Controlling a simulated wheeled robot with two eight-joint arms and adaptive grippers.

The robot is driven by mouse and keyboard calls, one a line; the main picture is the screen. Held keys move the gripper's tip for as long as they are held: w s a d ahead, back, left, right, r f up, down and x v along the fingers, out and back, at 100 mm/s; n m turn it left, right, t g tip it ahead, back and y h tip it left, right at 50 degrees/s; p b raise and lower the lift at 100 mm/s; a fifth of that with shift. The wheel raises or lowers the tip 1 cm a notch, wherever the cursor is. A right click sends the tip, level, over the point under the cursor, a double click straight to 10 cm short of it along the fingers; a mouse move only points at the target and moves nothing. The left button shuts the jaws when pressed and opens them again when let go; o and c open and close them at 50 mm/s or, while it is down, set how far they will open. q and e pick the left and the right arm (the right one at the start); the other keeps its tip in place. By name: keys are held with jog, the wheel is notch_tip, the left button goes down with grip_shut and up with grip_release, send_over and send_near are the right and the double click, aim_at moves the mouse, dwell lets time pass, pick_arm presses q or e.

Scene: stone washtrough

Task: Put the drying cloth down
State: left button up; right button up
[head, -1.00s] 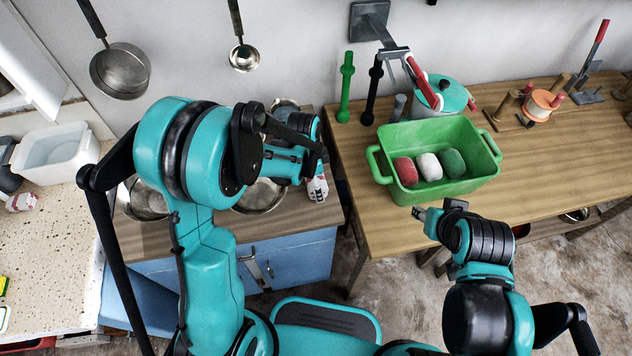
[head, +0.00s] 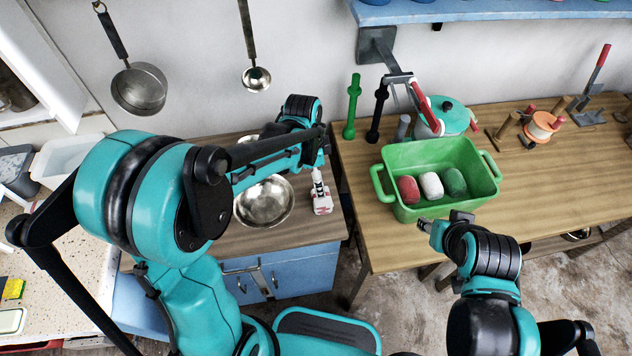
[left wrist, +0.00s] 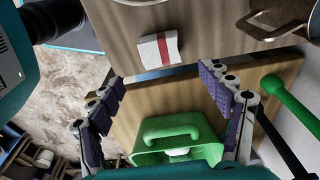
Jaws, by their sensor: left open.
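The drying cloth appears as a small white folded piece with a red stripe (left wrist: 158,50), lying on the wooden counter (left wrist: 130,20) close to its edge in the left wrist view. In the head view the white and red cloth (head: 322,203) is near the counter's right end, partly hidden by my gripper. My left gripper (left wrist: 168,98) is open, its purple-padded fingers wide apart with nothing between them, and the cloth lies clear of them. In the head view my left gripper (head: 318,178) is just above the cloth. My right gripper (head: 425,223) is by the green tub; its jaws are unclear.
A metal bowl (head: 264,203) sits left of the cloth. To the right, past a gap, a wooden table (head: 350,185) carries a green tub (head: 430,207) with red, white and green rolls, a teal-lidded pot (head: 450,116) and upright green and black tools.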

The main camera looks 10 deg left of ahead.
pick_arm(q)
jog(key=s+a+r+n+t, duration=0.3)
jog(key=s+r+n, duration=0.2)
jog(key=s+n, duration=0.1)
jog(key=s+a+r+n+t+y, duration=0.1)
jog(key=s+a+r+n+t, duration=0.2)
jog(key=s+r+n, duration=0.2)
jog(key=shift+s+a+n+t, duration=0.25)
jog(key=shift+s+n+t, duration=0.05)
jog(key=shift+s+n, duration=0.85)
jog(key=shift+w+f, duration=0.1)
jog(key=shift+f+b, duration=0.5)
jog(key=shift+b, duration=0.15)
jog(key=shift+o, duration=0.6)
